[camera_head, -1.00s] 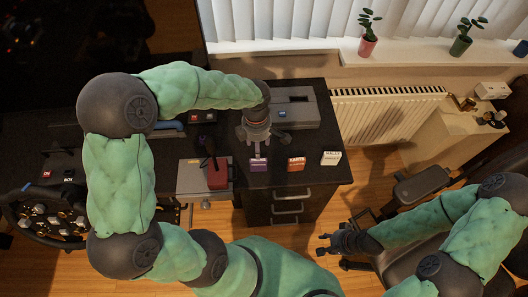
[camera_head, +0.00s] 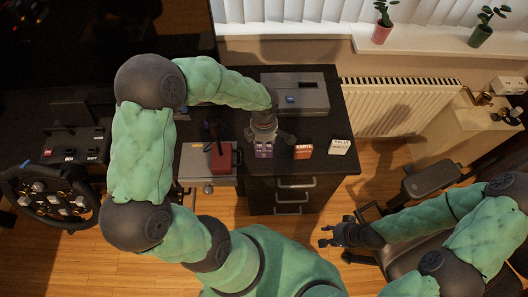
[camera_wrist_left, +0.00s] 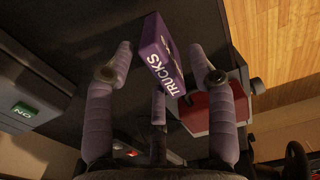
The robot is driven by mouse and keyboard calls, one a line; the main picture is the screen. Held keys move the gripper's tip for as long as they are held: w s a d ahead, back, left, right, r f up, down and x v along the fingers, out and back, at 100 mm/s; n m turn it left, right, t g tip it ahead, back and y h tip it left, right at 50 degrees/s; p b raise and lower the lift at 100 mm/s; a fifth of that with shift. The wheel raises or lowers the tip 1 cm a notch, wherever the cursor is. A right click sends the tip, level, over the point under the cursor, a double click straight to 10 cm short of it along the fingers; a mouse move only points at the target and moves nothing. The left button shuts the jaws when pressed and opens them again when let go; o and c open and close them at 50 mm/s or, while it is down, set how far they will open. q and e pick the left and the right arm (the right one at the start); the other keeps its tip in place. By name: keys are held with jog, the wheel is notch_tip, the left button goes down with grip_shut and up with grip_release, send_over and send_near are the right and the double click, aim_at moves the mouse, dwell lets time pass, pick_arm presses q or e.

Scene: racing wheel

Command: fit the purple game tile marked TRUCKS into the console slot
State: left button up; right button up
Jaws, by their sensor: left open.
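The purple game tile marked TRUCKS (camera_head: 263,152) stands on the dark desktop near its front edge, at the left of a row of tiles. It also shows in the left wrist view (camera_wrist_left: 160,52), slanted between the spread fingers. My left gripper (camera_head: 268,135) is open just above and behind the tile, its fingers apart from it as far as I can tell. The grey console (camera_head: 312,98) lies at the back of the desk, with a dark recess on top; the recess's inside is hard to see.
An orange KARTS tile (camera_head: 303,152) and a white RALLY tile (camera_head: 340,147) stand right of the purple tile. A red object (camera_head: 221,158) with a dark lever sits on a grey unit at the left. A steering wheel (camera_head: 48,198) is further left.

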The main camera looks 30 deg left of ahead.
pick_arm(q)
jog(key=shift+f, duration=0.3)
grip_shut()
jog(key=shift+r, duration=0.15)
